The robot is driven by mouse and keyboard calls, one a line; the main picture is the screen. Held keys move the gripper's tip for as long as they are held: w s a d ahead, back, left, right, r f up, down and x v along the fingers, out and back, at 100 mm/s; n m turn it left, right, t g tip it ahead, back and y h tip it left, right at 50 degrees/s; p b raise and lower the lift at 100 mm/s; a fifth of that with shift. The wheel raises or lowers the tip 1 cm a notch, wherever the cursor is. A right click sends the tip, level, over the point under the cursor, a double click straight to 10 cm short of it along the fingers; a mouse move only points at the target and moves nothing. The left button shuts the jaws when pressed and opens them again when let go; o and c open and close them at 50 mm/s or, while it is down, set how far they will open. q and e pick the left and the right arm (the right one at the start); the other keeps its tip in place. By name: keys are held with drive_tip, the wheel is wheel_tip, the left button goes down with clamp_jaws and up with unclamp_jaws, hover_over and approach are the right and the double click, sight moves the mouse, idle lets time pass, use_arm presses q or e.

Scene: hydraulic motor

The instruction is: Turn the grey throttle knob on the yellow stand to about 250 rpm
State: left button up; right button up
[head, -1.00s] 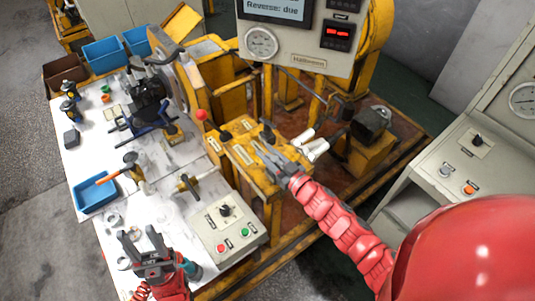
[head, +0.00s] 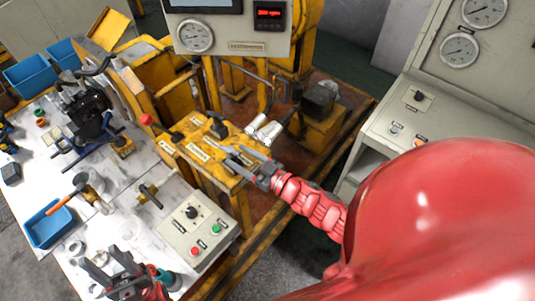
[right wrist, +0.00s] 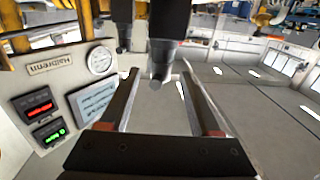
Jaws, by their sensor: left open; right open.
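The yellow stand (head: 222,163) is in the middle of the head view. A dark grey knob (head: 217,127) stands on its top; a red ball lever (head: 146,119) is at its left end. My right gripper (head: 234,153) is open at the stand's right side, fingers pointing left, just in front of the knob. In the right wrist view a dark cylinder with a grey end (right wrist: 160,72) shows between the open fingers; I cannot tell if it is the throttle knob or if anything touches it. My left gripper (head: 115,272) is open and empty over the white table.
The gauge panel (head: 240,27) with a red readout (head: 269,13) stands behind; its readouts (right wrist: 40,115) also show in the right wrist view, too blurred to read. A control box (head: 193,225) and blue tray (head: 48,222) lie on the white table. A grey console (head: 430,115) stands right.

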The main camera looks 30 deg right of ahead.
drive_tip(key=p+v, duration=0.1)
drive_tip(key=v, duration=0.9)
drive_tip(key=shift+s+p, duration=0.2)
drive_tip(key=shift+p, duration=0.15)
